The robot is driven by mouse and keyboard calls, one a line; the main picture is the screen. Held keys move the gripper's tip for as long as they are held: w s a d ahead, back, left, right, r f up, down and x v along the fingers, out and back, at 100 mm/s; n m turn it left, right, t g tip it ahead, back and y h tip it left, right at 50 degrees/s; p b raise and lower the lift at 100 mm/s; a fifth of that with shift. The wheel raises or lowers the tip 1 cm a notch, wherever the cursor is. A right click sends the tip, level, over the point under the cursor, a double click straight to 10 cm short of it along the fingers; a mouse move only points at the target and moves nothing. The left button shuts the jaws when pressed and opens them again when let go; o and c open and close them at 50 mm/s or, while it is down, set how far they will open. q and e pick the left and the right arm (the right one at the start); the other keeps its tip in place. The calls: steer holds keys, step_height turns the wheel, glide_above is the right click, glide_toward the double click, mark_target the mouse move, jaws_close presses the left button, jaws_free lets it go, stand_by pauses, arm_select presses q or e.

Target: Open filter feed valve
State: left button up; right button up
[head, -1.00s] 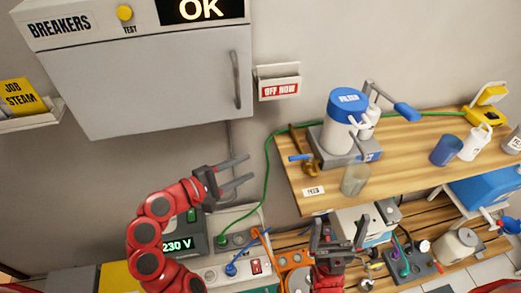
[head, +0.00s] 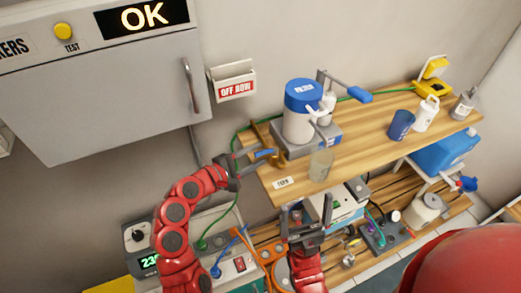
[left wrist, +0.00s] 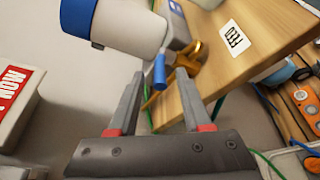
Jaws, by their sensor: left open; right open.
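The white filter (head: 298,124) with a blue lid stands on a grey base on the wooden shelf. At its left is a brass valve (head: 277,157) with a small blue handle (head: 264,152); the left wrist view also shows the blue handle (left wrist: 159,72) and the brass fitting (left wrist: 192,60). My left gripper (head: 253,163) is open at the shelf's left end, close to the handle. In the left wrist view the handle appears between the spread fingertips; I cannot tell whether they touch it. My right gripper (head: 303,218) is open and empty, below the shelf's front edge.
A clear glass (head: 320,165) stands on the shelf (head: 365,137) in front of the filter. A lever with a blue grip (head: 359,96), a blue cup (head: 401,125) and white bottles are further right. A green hose runs along the shelf's left side.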

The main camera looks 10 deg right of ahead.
arm_select(q)
steer(key=shift+x, duration=1.15)
jaws_close()
